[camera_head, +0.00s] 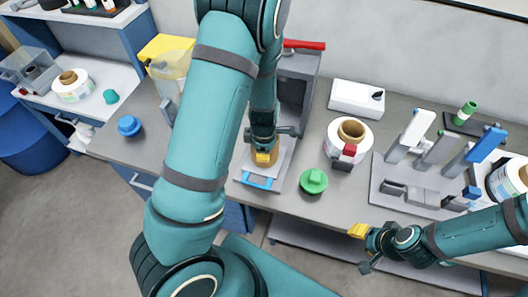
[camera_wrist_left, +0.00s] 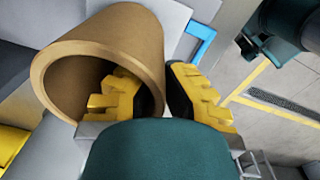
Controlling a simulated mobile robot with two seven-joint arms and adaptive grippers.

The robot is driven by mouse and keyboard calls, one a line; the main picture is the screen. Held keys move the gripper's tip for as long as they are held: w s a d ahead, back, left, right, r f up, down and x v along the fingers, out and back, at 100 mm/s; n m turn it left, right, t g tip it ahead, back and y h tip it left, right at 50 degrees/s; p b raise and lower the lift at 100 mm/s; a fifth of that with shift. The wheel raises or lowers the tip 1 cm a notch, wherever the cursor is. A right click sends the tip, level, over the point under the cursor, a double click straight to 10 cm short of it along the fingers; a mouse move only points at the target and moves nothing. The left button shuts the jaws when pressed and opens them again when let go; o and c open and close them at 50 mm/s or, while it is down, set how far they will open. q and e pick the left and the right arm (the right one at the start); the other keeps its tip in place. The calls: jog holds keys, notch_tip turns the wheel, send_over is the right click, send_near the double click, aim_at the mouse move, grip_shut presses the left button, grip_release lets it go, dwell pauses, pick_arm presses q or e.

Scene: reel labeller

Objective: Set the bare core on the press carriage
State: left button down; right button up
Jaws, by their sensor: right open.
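The bare core (camera_wrist_left: 130,40) is a brown cardboard tube. In the left wrist view one yellow finger of my left gripper (camera_wrist_left: 155,90) is inside its mouth and the other outside, with the wall between them. In the head view my left gripper (camera_head: 264,150) and the core are over the press carriage (camera_head: 250,176), a pale plate with a blue handle. The fingers hide part of the core, and I cannot tell whether its bottom touches the plate. My right gripper (camera_head: 361,247) is open and empty in front of the bench edge, at lower right.
The grey press housing (camera_head: 298,92) with a red lever (camera_head: 304,44) stands behind the carriage. A green knob (camera_head: 313,182), a labelled reel (camera_head: 342,151) and a grey fixture (camera_head: 385,200) stand to the right. A blue knob (camera_head: 129,125) is left.

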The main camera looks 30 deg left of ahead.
pick_arm(q)
jog(key=shift+f+b, duration=0.3)
jog(key=shift+f, duration=0.2)
jog(key=c, duration=1.4)
grip_release()
notch_tip(320, 180, up, 5)
jog(key=shift+f+p, duration=0.2)
jog(key=shift+p, duration=0.65)
jog(key=shift+s+r, duration=0.1)
jog(key=shift+r, duration=3.1)
